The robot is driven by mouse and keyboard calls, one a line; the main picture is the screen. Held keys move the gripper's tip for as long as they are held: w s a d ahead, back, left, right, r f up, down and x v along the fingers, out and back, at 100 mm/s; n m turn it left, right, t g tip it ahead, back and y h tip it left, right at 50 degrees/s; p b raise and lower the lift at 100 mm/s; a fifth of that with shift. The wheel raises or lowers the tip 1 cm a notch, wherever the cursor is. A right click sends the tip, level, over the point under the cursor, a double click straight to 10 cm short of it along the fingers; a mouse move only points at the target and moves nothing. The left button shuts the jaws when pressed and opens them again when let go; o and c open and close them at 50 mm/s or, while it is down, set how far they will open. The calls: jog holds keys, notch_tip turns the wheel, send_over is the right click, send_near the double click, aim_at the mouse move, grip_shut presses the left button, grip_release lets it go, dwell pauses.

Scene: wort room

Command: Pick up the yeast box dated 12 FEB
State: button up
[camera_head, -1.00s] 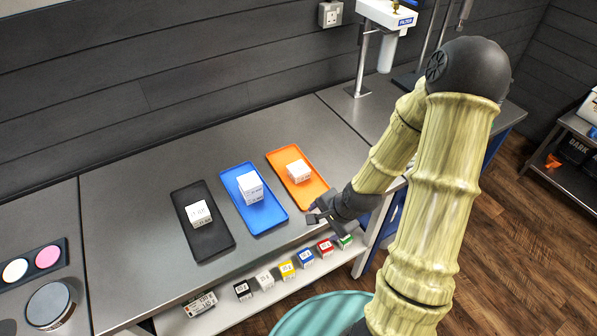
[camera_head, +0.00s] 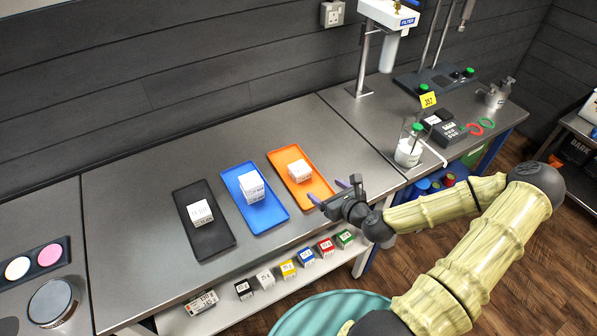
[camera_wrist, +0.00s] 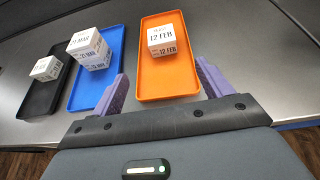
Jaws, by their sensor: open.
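The yeast box dated 12 FEB (camera_wrist: 161,40) is a white cube on the orange tray (camera_wrist: 169,83). In the head view the same box (camera_head: 299,171) sits on the orange tray (camera_head: 318,190) at the right of the three trays. My gripper (camera_wrist: 161,88) is open and empty, its purple fingers apart, pointing toward the orange tray from its near end. In the head view my gripper (camera_head: 333,191) is at the tray's near right corner, clear of the box.
The blue tray (camera_head: 268,216) holds two stacked white boxes (camera_head: 251,186); the upper reads 21 MAR. The black tray (camera_head: 213,240) holds one white box (camera_head: 200,213). Coloured small boxes (camera_head: 305,257) line the shelf below. A beaker (camera_head: 408,152) stands to the right.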

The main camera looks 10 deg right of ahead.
aim_at(304, 172)
jog(key=shift+w+d, duration=0.1)
jog(key=shift+w, duration=0.05)
jog(key=p+x, duration=0.3)
jog(key=x, duration=0.8)
jog(key=shift+w+f+p, duration=0.1)
jog(key=shift+w+p, duration=0.05)
jog(key=shift+p, duration=0.2)
jog(key=shift+w+f, duration=0.15)
jog(key=shift+w, duration=0.05)
jog(key=shift+w, duration=0.2)
jog(key=p+x, duration=0.2)
jog(key=x, duration=0.2)
jog(key=shift+p, duration=0.35)
jog(key=shift+w+a, duration=0.3)
jog(key=shift+w, duration=0.05)
